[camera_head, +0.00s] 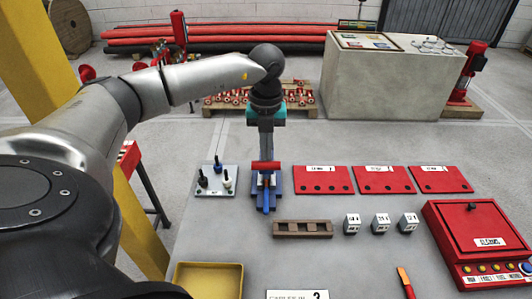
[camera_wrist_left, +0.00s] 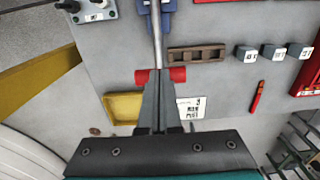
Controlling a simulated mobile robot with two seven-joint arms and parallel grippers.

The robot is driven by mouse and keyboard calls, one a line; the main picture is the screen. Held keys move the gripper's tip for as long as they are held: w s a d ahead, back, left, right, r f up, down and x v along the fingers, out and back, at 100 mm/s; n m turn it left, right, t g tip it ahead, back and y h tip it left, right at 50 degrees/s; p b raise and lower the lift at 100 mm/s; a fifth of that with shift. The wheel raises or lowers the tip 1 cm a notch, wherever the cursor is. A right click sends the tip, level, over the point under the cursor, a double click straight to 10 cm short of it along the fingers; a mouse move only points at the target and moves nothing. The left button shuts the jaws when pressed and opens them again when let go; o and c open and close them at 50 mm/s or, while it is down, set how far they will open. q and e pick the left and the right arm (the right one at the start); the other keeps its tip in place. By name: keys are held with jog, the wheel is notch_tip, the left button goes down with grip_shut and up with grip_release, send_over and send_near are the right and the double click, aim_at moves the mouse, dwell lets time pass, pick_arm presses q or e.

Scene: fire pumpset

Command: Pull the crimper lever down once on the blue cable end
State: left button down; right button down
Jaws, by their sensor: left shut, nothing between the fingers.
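The crimper (camera_head: 274,186) stands on the grey bench, with a blue body and a grey lever; its blue part also shows at the top of the left wrist view (camera_wrist_left: 168,8). The lever's red crossbar handle (camera_head: 266,165) lies across my fingertips; it shows in the left wrist view (camera_wrist_left: 178,74). My left gripper (camera_head: 266,156) is shut with its fingertips at the middle of that handle, not gripping it; contact is hard to tell. The lever rod (camera_wrist_left: 157,42) runs from the handle to the crimper. I cannot make out a blue cable end in the crimper. My right gripper is out of view.
A plate (camera_head: 228,191) with black, white and blue pieces is left of the crimper. A brown rack (camera_head: 303,236), small labelled blocks (camera_head: 381,228), red panels (camera_head: 325,188) and a red box (camera_head: 470,225) are to the right. A yellow tray (camera_head: 208,267) is in front.

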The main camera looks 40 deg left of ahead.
aim_at(266, 164)
pick_arm(q)
jog(key=shift+s+d+f+b, duration=0.25)
jog(key=shift+s+f+b, duration=0.1)
jog(key=shift+f, duration=0.35)
jog(key=shift+s+d+f+b, duration=0.2)
jog(key=shift+f+b, duration=0.1)
jog(key=shift+f, duration=0.35)
jog(key=shift+s+d+f+b, duration=0.25)
jog(key=shift+f+b, duration=0.15)
jog(key=shift+f, duration=0.3)
jog(key=shift+s+d+f+b, duration=0.1)
jog(key=shift+s+f+b, duration=0.1)
jog(key=shift+f+b, duration=0.35)
jog(key=shift+f, duration=0.15)
jog(key=shift+s+d+f+b, duration=0.15)
jog(key=shift+f+b, duration=0.25)
jog(key=shift+f, duration=0.35)
jog(key=shift+s+d+f+b, duration=0.1)
jog(key=shift+f+b, duration=0.3)
jog(key=shift+f, duration=0.3)
jog(key=shift+f, duration=0.1)
